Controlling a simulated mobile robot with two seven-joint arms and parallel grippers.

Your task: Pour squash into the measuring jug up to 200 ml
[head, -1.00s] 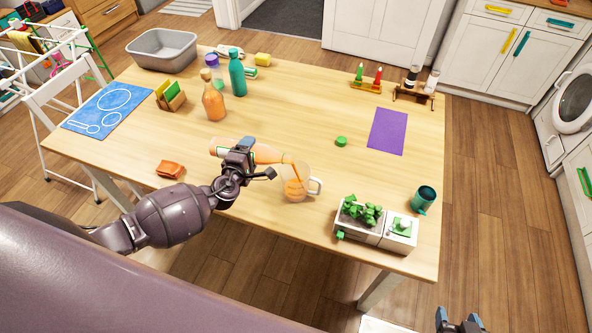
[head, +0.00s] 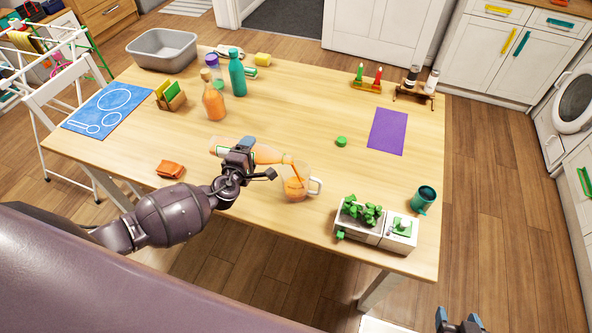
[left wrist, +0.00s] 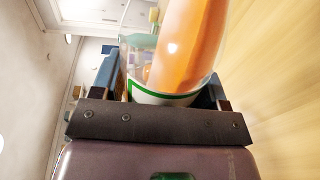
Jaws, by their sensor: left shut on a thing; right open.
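My left gripper (head: 243,155) is shut on the squash bottle (head: 268,155), which lies nearly level with its neck pointing right. The bottle also fills the top of the left wrist view (left wrist: 185,45), with orange liquid and a green-edged white label. An orange stream runs from its mouth into the clear measuring jug (head: 297,189). The jug stands upright near the table's front edge, handle to the right, with orange squash in it. The marks on the jug are too small to read. My right gripper (head: 458,322) is open and empty at the bottom right, clear of the table.
A white planter (head: 366,228) and a teal mug (head: 423,199) stand right of the jug. A green lid (head: 341,142) lies behind it. Another orange bottle (head: 213,103) and a teal bottle (head: 237,75) stand further back. An orange wallet-like thing (head: 171,169) lies left of my left gripper.

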